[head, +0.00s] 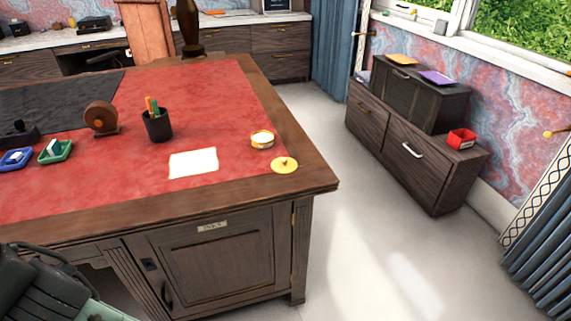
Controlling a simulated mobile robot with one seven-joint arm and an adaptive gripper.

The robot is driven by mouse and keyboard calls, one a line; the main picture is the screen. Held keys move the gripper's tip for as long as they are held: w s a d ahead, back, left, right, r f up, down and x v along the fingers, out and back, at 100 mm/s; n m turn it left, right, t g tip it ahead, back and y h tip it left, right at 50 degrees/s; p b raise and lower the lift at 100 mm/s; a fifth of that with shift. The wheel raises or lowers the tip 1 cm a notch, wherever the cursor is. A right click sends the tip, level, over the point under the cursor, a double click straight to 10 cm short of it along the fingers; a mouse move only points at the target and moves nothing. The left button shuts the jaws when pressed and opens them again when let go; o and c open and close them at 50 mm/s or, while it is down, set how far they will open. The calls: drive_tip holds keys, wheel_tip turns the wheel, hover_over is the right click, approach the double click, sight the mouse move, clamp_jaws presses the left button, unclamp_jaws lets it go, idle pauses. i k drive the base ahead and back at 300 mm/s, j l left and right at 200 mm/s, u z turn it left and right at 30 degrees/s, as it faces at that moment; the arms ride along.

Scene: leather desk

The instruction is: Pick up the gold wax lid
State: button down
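A round gold lid (285,165) with a small knob on top lies flat near the right front corner of the desk's red leather top. A small round gold tin (262,139) with a pale inside stands just behind it and a little to the left, apart from it. The tin looks open at the top. The desk (300,190) has a red surface with a dark wooden border. My gripper is not clearly shown; dark parts of my own body show at the lower left corner.
A cream paper (193,163), a black pen cup (157,125), a brown round object (101,118) and green (54,151) and blue (15,159) trays stand left of the lid. Floor right of the desk is clear up to a dark cabinet (415,150).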

sight(281, 165)
drive_tip(key=i+u, duration=0.25)
drive_tip(key=i, duration=0.25)
drive_tip(key=i+l+u, duration=0.25)
drive_tip(key=i, duration=0.2)
